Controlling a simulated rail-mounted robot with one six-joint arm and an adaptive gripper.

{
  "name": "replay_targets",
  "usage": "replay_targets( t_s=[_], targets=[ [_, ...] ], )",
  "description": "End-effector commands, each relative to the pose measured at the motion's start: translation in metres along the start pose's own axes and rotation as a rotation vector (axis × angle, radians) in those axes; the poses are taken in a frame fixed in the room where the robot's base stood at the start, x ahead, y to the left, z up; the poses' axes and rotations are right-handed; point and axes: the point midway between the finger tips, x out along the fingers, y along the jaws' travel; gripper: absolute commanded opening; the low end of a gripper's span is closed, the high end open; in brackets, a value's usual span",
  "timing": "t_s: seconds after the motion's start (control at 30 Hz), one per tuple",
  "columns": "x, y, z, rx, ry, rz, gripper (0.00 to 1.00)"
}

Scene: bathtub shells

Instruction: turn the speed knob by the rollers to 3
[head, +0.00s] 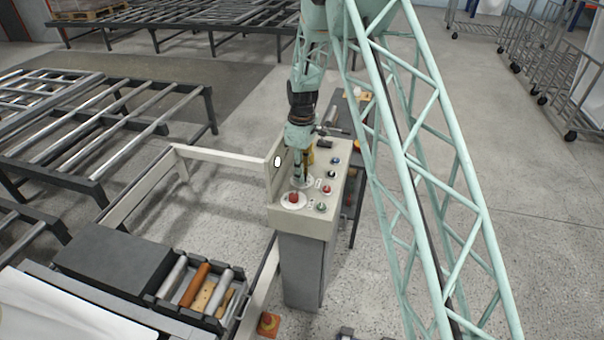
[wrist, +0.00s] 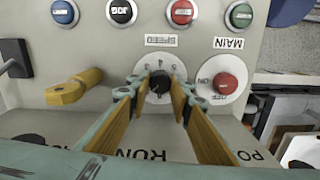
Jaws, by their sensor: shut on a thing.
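The speed knob (wrist: 158,82) is a small black knob on a round white dial with numbers, under a "SPEED" label in the wrist view. My gripper (wrist: 159,91) has its two yellow-lined fingers on either side of the knob, closed on it. The number that the knob points to is too small to read. In the head view my gripper (head: 301,179) reaches down onto the cream control panel (head: 312,210), and its fingers hide the knob.
A row of coloured buttons, including a green one (wrist: 241,15), lies beyond. Rollers (head: 195,284) are left of the panel.

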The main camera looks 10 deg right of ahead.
Motion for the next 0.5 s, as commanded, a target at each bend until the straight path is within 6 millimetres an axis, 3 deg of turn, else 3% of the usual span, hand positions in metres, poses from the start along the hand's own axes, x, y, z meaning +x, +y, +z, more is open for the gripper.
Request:
replay_targets(
  t_s=[0.5],
  targets=[
    [0.0009,0.0004,-0.0003,0.147,0.001,0.001,0.09]
  ],
)
